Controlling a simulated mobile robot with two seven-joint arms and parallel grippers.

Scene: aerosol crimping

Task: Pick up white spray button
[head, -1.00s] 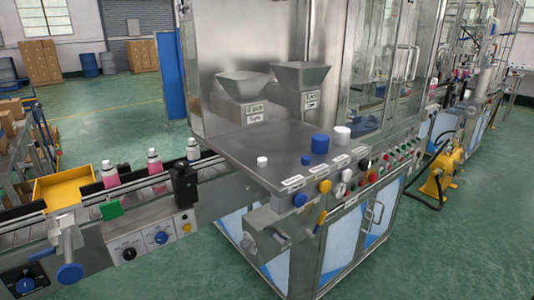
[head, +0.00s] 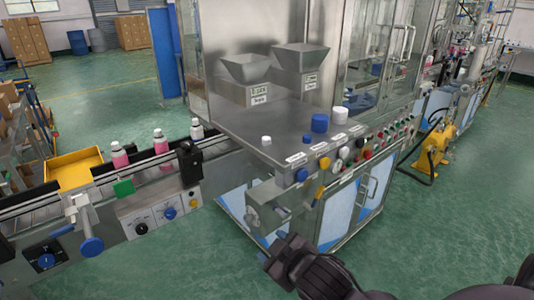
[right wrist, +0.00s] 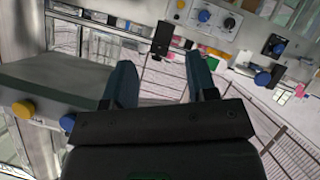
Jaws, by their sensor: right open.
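A small white button (head: 266,140) stands on the steel tabletop (head: 275,121) of the machine, near its left front edge. A larger white cap (head: 340,114) and a blue cap (head: 320,122) stand farther right on the same top. My right gripper (head: 275,250) is in the lower middle of the head view, in front of and below the tabletop, well apart from the small white button. In the right wrist view its two fingers (right wrist: 161,78) are spread with nothing between them. My left gripper is not in view.
Two steel hoppers (head: 246,69) stand behind the caps. The panel's front edge carries knobs, including a blue one (head: 302,175). A conveyor (head: 137,172) with bottles and a yellow tray (head: 73,170) lies to the left. Green floor is open in front.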

